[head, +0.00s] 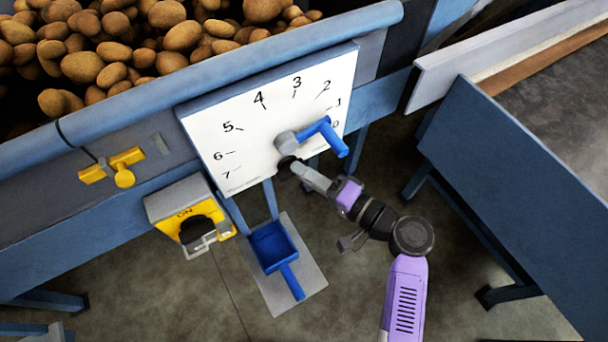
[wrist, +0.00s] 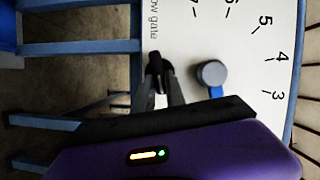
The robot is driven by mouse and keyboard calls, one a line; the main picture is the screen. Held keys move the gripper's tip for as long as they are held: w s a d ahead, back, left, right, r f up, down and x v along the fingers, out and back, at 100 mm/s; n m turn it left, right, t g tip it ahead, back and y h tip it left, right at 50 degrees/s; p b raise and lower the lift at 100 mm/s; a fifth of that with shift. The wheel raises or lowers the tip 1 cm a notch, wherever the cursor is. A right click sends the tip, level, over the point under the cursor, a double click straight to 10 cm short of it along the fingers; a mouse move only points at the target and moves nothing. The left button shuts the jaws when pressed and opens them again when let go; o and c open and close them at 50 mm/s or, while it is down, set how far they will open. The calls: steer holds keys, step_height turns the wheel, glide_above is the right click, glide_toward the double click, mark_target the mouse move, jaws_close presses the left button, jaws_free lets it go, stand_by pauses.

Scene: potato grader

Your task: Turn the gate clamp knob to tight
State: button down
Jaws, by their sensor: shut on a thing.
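The small black clamp knob (head: 286,162) sits on the lower part of the white dial plate (head: 215,122), below the grey hub of the blue lever (head: 325,137). In the wrist view the black knob (wrist: 155,66) shows beside the "flow gate" lettering. My gripper (head: 294,167) reaches up to it from the lower right, and its fingers (wrist: 158,80) are shut on the knob. The fingers partly cover the knob. No tight or loose mark on it can be made out.
The blue lever stands close above my gripper, pointing right. A yellow latch (head: 113,167) and a yellow switch box with a black knob (head: 190,222) are to the left. Potatoes (head: 150,45) fill the hopper above. A blue table (head: 520,180) stands at right.

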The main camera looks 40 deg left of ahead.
steer(key=shift+f+m+y+b, duration=0.25)
steer(key=shift+m+y+b, duration=0.3)
steer(key=shift+m, duration=0.55)
steer(key=c, duration=1.4)
jaws_free()
steer(key=shift+d, duration=3.95)
